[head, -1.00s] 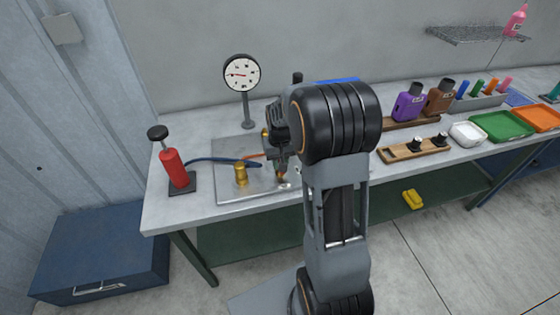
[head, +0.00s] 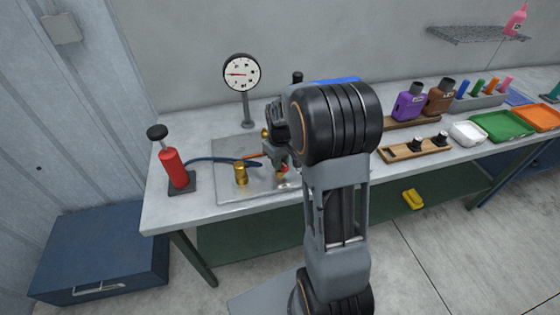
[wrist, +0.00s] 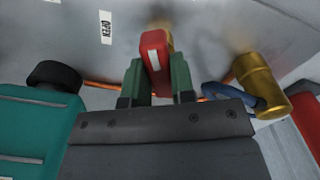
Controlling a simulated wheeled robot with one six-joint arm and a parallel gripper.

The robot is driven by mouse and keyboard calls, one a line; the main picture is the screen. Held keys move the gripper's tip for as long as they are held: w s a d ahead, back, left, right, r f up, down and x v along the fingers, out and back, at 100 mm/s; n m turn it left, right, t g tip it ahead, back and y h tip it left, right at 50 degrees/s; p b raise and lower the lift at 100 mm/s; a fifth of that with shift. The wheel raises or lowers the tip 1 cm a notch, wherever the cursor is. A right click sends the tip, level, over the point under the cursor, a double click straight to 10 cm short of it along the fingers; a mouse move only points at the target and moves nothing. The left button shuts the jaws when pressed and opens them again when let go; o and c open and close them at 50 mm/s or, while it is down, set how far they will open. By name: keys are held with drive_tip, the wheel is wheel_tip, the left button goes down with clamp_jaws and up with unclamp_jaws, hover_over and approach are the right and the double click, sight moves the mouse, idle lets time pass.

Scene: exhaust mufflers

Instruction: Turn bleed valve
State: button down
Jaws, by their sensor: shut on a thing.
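The red bleed valve handle (wrist: 155,52), with a white mark on it, sits between the green fingertips of my gripper (wrist: 160,78) in the wrist view. The fingers are shut on it. A white "OPEN" label (wrist: 106,27) lies on the metal plate to the left of the handle. In the head view my gripper (head: 279,164) is low over the metal plate (head: 225,188), with a bit of the red handle (head: 284,169) showing at its tip. My arm hides part of the plate and valve.
A brass cylinder (head: 241,174) stands on the plate, left of my gripper. A red hand pump (head: 173,166) with a blue hose and a round gauge (head: 241,74) on a post stand nearby. Bottles (head: 408,105) and trays (head: 503,125) are to the right.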

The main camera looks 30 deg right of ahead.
drive_tip(key=n, duration=0.6)
drive_tip(key=shift+n, duration=0.3)
drive_tip(key=n, duration=0.6)
drive_tip(key=shift+n, duration=0.3)
drive_tip(key=c, duration=1)
unclamp_jaws()
drive_tip(key=shift+o, duration=0.2)
drive_tip(key=shift+r, duration=0.15)
wheel_tip(320, 180, up, 14)
drive_tip(key=shift+f, duration=0.2)
